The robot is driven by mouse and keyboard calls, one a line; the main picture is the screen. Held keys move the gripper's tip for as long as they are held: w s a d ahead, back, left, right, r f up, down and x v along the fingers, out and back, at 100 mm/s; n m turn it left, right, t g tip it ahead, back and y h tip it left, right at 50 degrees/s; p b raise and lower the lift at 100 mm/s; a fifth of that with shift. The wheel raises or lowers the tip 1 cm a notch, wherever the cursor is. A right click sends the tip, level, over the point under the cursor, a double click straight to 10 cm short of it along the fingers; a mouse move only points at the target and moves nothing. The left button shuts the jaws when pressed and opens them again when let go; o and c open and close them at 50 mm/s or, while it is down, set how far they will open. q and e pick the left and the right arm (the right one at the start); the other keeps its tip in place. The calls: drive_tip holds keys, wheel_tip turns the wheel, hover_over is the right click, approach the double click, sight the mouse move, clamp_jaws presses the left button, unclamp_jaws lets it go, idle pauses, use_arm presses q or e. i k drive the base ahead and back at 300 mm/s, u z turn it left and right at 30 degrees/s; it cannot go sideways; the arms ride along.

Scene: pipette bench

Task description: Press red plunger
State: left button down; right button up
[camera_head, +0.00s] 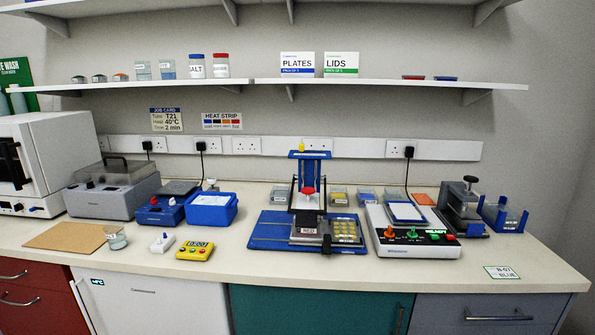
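A red, knob-like plunger (308,191) shows in the middle of the head view, low on a blue upright stand (309,156). Dark struts flank it, and a pale block with a small label lies below it. The stand rises from a blue base plate (268,240) that also carries a tray of yellow round wells (344,230). I cannot tell from this distance how far the plunger is pressed. Neither of my grippers is in view, and nothing of mine is seen touching the plunger.
A white device with coloured knobs (427,248) stands right of the stand. A blue box (212,212), a yellow timer (195,250) and a glass beaker (116,241) stand to the left. A shelf (200,85) hangs above. Counter in front of the base plate is clear.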

sight(307, 191)
drive_tip(key=z, duration=0.3)
drive_tip(key=i, duration=0.95)
drive_tip(key=z, duration=0.4)
